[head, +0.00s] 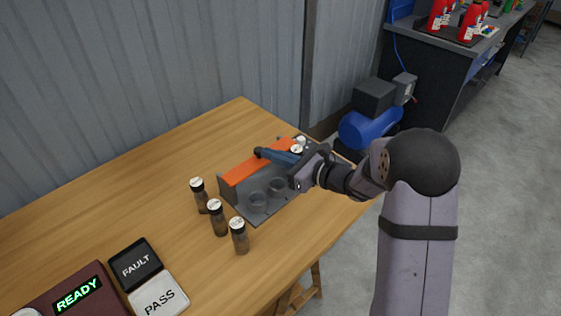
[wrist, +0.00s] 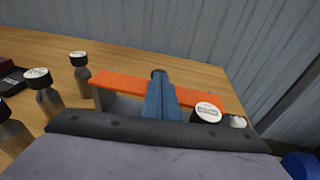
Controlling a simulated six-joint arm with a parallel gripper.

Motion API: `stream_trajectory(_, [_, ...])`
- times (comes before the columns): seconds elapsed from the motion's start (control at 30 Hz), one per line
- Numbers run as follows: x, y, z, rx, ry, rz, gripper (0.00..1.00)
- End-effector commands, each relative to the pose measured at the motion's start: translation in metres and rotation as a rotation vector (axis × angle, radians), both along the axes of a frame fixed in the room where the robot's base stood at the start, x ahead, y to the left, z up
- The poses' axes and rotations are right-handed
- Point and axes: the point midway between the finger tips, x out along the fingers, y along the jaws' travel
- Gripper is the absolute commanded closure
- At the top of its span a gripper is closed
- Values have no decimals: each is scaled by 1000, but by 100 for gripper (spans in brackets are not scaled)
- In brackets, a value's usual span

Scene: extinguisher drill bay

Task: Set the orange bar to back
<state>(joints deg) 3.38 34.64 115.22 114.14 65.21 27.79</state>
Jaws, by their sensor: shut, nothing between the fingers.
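The orange bar (head: 242,169) lies along the top of the grey rack (head: 263,206) on the wooden table. In the wrist view the orange bar (wrist: 125,85) runs left to right behind my fingers. My gripper (head: 260,153) is shut and empty. Its blue fingers lie across the bar in both views, with the dark tips at the bar's far side. I cannot tell whether they touch the bar. In the wrist view my gripper (wrist: 158,75) hides the bar's middle. Part of the rack is hidden by my wrist.
Several small bottles with white caps (head: 217,217) stand on the table in front of the rack. White caps (head: 297,149) show at the rack's far end. A FAULT pad (head: 135,264), a PASS pad (head: 159,295) and a READY display (head: 77,294) lie front left.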

Motion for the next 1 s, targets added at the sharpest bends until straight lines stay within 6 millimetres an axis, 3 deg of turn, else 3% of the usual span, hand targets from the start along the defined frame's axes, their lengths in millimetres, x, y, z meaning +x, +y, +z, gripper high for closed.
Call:
stream_trajectory(0.37, [-6,-8,5,2,-4,-1,100])
stream_trajectory(1.0, [-70,-97,21,1,-3,-5,100])
